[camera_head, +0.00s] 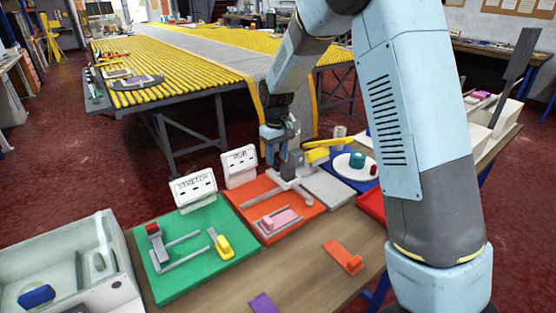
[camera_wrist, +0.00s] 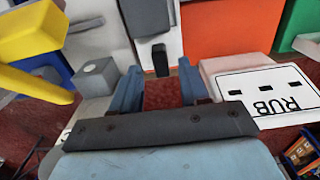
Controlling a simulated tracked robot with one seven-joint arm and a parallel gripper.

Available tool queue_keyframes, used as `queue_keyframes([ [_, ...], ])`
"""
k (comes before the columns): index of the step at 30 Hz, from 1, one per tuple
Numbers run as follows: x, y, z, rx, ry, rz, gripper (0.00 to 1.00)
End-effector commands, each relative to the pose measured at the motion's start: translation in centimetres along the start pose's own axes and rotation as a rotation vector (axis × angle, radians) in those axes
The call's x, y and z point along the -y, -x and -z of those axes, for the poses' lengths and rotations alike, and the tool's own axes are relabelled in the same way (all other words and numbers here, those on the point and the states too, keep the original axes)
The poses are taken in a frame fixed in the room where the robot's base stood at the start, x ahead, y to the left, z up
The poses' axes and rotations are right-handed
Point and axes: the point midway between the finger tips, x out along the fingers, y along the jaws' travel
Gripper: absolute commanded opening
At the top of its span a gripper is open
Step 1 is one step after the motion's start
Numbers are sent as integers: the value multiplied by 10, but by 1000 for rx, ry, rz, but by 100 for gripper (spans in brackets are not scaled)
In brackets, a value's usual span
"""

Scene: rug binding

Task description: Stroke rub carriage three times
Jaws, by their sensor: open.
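The orange board (camera_head: 296,213) stands behind-left of centre on the bench, with a white RUB sign (camera_head: 239,165) at its back edge. A grey carriage-like piece (camera_head: 293,166) with pale bars sits at the board's back; I take it for the rub carriage. My gripper (camera_head: 281,155) hangs over that back area, pointing down. In the wrist view my fingers (camera_wrist: 158,88) are apart, with reddish floor between them. A dark grey block (camera_wrist: 147,15) on a white part lies just beyond the fingertips. Whether the fingers touch it, I cannot tell. The RUB sign (camera_wrist: 270,95) is right of the fingers.
A pink block (camera_head: 279,220) in a grey holder lies at the board's front. A yellow bar (camera_head: 330,143) and a blue mat (camera_head: 352,181) with a white plate are to the right. The green STRETCH board (camera_head: 196,262) is left. Bare wood (camera_head: 300,270) is in front.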

Motion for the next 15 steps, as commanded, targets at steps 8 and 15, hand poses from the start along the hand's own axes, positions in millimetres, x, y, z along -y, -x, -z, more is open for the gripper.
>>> queue_keyframes([
  [8, 0, -18, 0, 0, 0, 0, 45],
  [15, 0, -19, 0, 0, 0, 0, 45],
])
